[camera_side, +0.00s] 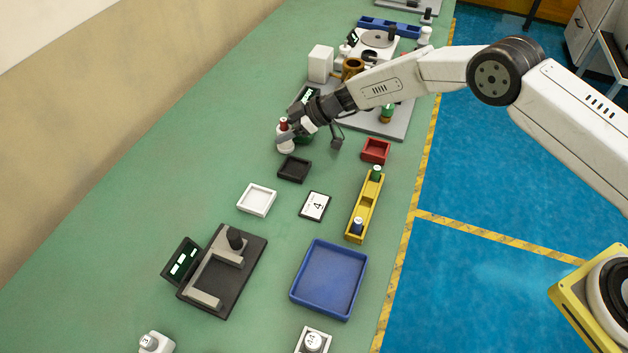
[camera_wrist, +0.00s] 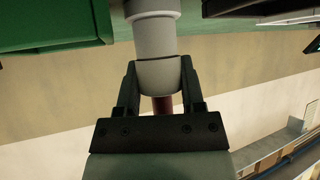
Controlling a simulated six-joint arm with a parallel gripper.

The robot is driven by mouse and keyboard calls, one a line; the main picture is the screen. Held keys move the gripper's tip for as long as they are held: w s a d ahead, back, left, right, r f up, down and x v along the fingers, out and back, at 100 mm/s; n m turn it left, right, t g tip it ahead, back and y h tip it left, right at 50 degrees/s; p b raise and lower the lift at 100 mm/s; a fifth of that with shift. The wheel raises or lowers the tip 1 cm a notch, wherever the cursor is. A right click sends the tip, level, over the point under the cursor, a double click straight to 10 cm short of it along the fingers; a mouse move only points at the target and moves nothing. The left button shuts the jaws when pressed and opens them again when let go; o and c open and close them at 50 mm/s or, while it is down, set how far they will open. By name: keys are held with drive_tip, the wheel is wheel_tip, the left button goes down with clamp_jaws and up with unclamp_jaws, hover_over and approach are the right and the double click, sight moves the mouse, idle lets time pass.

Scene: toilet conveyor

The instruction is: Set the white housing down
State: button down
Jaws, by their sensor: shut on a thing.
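The white housing (camera_wrist: 156,38) is a pale, stepped round piece, held between the two black fingers of my gripper (camera_wrist: 158,66) in the wrist view. A dark red part (camera_wrist: 162,104) shows behind it, between the fingers. In the side view my gripper (camera_side: 293,132) is shut on the white housing (camera_side: 285,146) above the green table, left of the grey plate. The red part (camera_side: 283,124) stands up at its top. The housing looks upright and very low; I cannot tell whether its lower end touches the table.
A red tray (camera_side: 376,151), yellow rack (camera_side: 365,212), number card (camera_side: 315,206) and blue tray (camera_side: 329,279) are nearby. Green table left of the housing is clear.

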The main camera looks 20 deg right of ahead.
sight(283, 119)
drive_tip(key=shift+r, duration=0.2)
drive_tip(key=shift+r, duration=1.55)
drive_tip(key=s+d+r, duration=0.5)
drive_tip(key=s+r, duration=0.4)
drive_tip(key=s, duration=0.4)
drive_tip(key=shift+r, duration=0.3)
drive_tip(key=shift+s, duration=0.1)
drive_tip(key=s+n+g, duration=0.9)
drive_tip(key=s, duration=2.4)
drive_tip(key=shift+t, duration=0.3)
drive_tip(key=shift+w+a+f, duration=1.45)
drive_tip(key=shift+w+a, duration=0.1)
drive_tip(key=shift+w, duration=0.25)
drive_tip(key=shift+w+a+f, duration=1.4)
drive_tip(key=shift+w+a, duration=0.15)
drive_tip(key=shift+w, duration=0.3)
drive_tip(key=shift+w+a+f, duration=1.45)
drive_tip(key=shift+w+a, duration=0.1)
drive_tip(key=shift+w, duration=0.25)
